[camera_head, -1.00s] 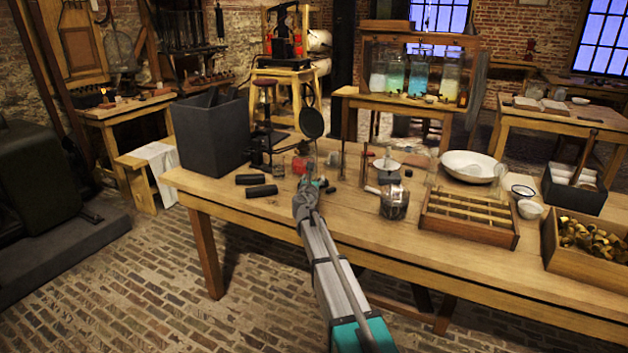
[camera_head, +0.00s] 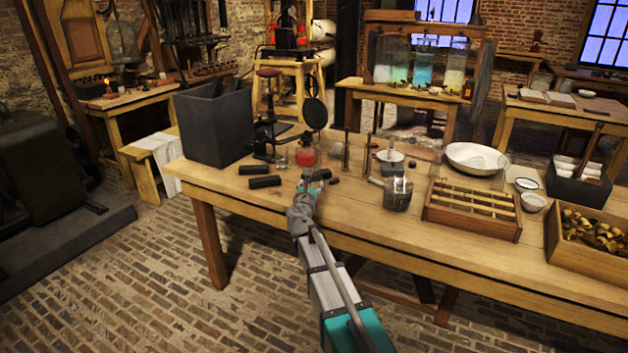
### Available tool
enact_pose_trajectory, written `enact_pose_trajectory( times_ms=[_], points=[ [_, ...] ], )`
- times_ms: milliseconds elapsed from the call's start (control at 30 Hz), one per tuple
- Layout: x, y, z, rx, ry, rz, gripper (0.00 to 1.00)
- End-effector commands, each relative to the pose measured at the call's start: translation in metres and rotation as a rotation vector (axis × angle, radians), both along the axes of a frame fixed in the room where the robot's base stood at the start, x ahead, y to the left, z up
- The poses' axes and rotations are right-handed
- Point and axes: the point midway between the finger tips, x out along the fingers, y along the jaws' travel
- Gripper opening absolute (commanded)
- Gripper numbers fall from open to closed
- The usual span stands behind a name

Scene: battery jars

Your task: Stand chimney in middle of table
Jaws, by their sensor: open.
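The wooden table (camera_head: 290,207) runs across the middle of the view. I cannot clearly identify a chimney; a faint clear glass cylinder (camera_head: 433,168) stands behind the slatted wooden tray, and a small clear glass (camera_head: 281,160) stands left of a red, rounded object (camera_head: 305,156). My gripper (camera_head: 318,176) is over the near part of the table, just in front of the red object. Its fingers are small and partly hidden by my wrist. It is open, with nothing visibly held.
A dark box (camera_head: 213,125), black cylinders (camera_head: 265,182) and a black stand with a round disc (camera_head: 315,113) are at left. A jar (camera_head: 398,195), slatted tray (camera_head: 471,210) and white bowl (camera_head: 474,158) are at right.

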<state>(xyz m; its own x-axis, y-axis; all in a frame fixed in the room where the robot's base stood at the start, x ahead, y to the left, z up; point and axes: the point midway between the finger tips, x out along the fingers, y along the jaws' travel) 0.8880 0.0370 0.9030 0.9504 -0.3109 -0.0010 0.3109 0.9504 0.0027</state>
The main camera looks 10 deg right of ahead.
Motion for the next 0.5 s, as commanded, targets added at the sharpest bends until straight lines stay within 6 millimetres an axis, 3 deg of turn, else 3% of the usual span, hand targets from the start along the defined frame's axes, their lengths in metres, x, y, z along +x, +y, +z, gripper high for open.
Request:
enact_pose_trajectory(
  times_ms=[133,500],
  points=[
    [-0.0091,0.0024,0.0,0.0,0.0,-0.001,0.73],
    [-0.0099,0.003,0.0,0.0,0.0,-0.001,0.73]
  ],
)
